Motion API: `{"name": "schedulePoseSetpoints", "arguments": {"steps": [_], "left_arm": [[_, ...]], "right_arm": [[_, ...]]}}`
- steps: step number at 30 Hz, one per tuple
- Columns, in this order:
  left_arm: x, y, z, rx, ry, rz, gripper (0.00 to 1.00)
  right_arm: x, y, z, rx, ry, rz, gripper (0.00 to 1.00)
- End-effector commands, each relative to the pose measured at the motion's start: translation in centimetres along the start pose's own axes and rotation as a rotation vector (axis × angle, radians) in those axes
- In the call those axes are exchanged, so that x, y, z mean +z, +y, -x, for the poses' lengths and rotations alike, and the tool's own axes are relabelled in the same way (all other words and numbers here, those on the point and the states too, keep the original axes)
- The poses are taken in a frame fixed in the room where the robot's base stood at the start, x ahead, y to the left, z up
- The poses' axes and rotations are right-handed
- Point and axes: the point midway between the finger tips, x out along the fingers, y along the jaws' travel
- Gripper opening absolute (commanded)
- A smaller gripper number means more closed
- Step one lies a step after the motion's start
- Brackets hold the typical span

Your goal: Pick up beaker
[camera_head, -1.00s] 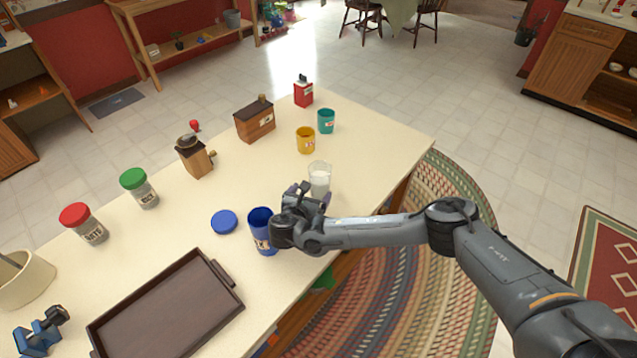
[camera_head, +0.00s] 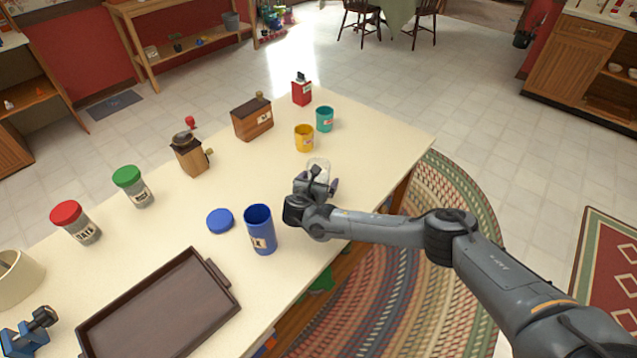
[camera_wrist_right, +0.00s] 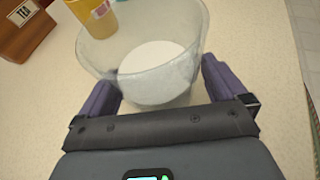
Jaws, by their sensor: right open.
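The beaker (camera_head: 319,164) is clear glass with white contents, upright near the table's front edge. It is partly hidden behind my right gripper (camera_head: 317,185) in the head view. In the right wrist view the beaker (camera_wrist_right: 185,35) stands just ahead of the palm. My right gripper (camera_wrist_right: 160,85) is open, with one purple finger on each side of the beaker's lower part. A gap shows beside the fingers, and I cannot tell whether either touches the glass. My left gripper is not in view.
A yellow cup (camera_head: 304,138) and a teal cup (camera_head: 324,119) stand behind the beaker. A blue container (camera_head: 261,232) stands left of my right gripper, near a blue lid (camera_head: 220,221). A dark tray (camera_head: 160,310) lies front left. The table's right end is clear.

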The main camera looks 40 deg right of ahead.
Motion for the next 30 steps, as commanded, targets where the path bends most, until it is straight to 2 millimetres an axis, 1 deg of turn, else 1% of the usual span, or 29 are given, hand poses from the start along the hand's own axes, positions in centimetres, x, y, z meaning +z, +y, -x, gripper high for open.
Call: {"name": "schedulePoseSetpoints", "arguments": {"steps": [4,5,18,26,30], "left_arm": [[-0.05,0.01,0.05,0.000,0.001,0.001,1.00],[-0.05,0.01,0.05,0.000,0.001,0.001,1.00],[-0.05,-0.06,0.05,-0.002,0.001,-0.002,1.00],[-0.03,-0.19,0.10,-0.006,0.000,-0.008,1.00],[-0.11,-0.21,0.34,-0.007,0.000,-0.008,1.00]], "right_arm": [[0.02,0.01,0.03,0.000,0.000,0.000,0.98],[0.01,0.01,0.04,0.000,0.000,0.000,0.97],[0.00,0.01,0.05,0.000,0.000,0.000,0.30],[0.16,0.04,0.09,0.001,0.000,-0.001,0.30],[0.68,0.05,0.28,0.001,0.000,-0.002,0.30]]}}
